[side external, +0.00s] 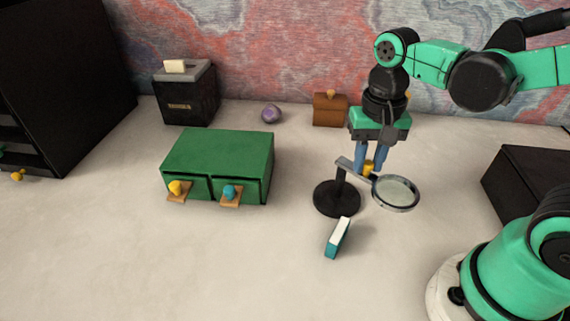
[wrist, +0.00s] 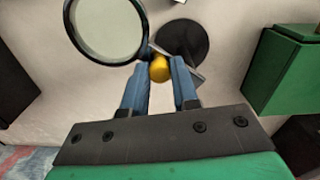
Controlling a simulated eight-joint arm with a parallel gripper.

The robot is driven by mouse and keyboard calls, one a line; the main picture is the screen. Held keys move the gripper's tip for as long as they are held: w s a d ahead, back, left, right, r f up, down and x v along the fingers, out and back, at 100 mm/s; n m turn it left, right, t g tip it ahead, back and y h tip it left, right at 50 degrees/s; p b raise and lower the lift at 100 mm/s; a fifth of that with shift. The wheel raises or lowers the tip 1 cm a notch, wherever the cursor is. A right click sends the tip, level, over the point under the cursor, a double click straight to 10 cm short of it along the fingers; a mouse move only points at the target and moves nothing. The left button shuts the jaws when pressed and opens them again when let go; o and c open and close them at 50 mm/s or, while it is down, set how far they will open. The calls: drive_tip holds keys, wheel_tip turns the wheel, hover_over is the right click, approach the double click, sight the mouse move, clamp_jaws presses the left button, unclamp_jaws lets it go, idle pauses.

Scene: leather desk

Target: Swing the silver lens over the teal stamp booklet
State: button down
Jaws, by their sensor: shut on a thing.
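The silver lens (side external: 397,191) is a round glass in a metal rim on a swing arm, to the right of its black stand (side external: 336,199). It also shows at the upper left of the wrist view (wrist: 106,29). My gripper (side external: 370,168) is shut on the yellow knob (wrist: 160,69) of the lens arm, with a blue finger on each side. The teal stamp booklet (side external: 338,239) stands upright on the desk in front of the stand, with white page edges on top. In the side view the lens is right of and behind the booklet, not over it.
A green two-drawer cabinet (side external: 219,163) with yellow and blue knobs stands left of the lens stand. A black box (side external: 187,94), a purple ball (side external: 271,114) and a small brown chest (side external: 330,109) line the back. A dark box (side external: 528,190) is at the right.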

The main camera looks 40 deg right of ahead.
drive_tip(key=a+m, duration=0.1)
drive_tip(key=m, duration=0.2)
drive_tip(key=a+m, duration=0.1)
drive_tip(key=m, duration=0.2)
drive_tip(key=w+a+m, duration=0.1)
drive_tip(key=m, duration=0.3)
drive_tip(key=shift+a, duration=0.25)
drive_tip(key=shift+w+m, duration=0.1)
drive_tip(key=shift+m, duration=0.2)
drive_tip(key=c, duration=0.7)
unclamp_jaws()
drive_tip(key=shift+o, duration=0.2)
drive_tip(key=shift+r, duration=2.8)
